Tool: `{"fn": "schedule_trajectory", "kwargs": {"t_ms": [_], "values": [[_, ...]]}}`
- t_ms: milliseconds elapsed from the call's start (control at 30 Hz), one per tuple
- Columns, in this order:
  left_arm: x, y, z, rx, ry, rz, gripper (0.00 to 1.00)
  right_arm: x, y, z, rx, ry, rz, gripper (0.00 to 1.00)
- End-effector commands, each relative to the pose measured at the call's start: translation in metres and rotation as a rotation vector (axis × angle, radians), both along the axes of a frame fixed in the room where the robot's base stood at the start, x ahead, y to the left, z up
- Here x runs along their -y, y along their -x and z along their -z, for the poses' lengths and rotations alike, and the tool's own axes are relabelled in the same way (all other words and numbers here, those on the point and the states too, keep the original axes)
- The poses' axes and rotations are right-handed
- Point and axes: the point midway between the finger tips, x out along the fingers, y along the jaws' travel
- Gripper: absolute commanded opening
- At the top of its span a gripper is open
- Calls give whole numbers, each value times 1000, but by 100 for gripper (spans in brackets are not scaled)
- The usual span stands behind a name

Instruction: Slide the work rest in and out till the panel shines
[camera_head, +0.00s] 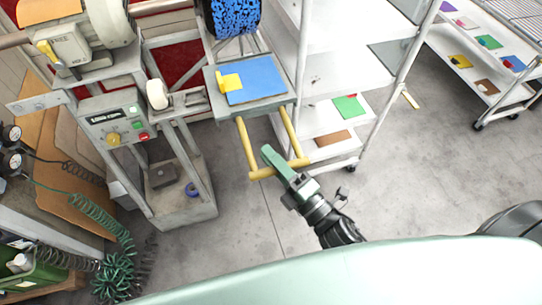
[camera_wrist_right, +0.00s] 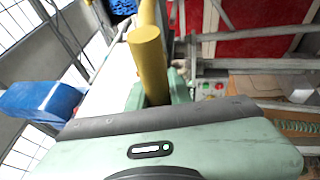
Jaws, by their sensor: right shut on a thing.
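The work rest (camera_head: 268,108) is a grey plate with a U-shaped yellow handle (camera_head: 246,148) reaching out from its front. A blue panel (camera_head: 254,82) lies flat on it, and a yellow clamp (camera_head: 230,82) sits at the panel's left corner. The blue buffing brush (camera_head: 234,14) is behind the rest, cut off by the top edge. My right gripper (camera_head: 280,164) is shut on the crossbar of the handle. In the right wrist view the yellow handle bar (camera_wrist_right: 148,62) runs up from the jaws. My left gripper is not in view.
A control box (camera_head: 115,125) with knobs and buttons stands left of the rest. A white shelf rack (camera_head: 335,115) with coloured panels is close on the right, and another rack (camera_head: 490,65) is farther right. Green coiled hoses (camera_head: 115,270) hang at lower left. The grey floor (camera_head: 400,170) is open.

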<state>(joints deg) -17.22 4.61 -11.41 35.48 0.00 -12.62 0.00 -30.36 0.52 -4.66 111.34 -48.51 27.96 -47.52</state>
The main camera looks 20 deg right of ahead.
Motion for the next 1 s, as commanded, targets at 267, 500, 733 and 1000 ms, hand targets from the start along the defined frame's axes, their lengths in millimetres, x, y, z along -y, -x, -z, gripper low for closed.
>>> {"fn": "schedule_trajectory", "kwargs": {"t_ms": [267,500,733,1000], "values": [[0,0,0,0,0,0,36,0,0,1,-3,1,0,0],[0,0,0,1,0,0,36,0,0,1,-3,1,0,0],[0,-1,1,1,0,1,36,0,-16,1,-1,2,0,0],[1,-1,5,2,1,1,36,-2,-74,1,4,4,0,0]]}}
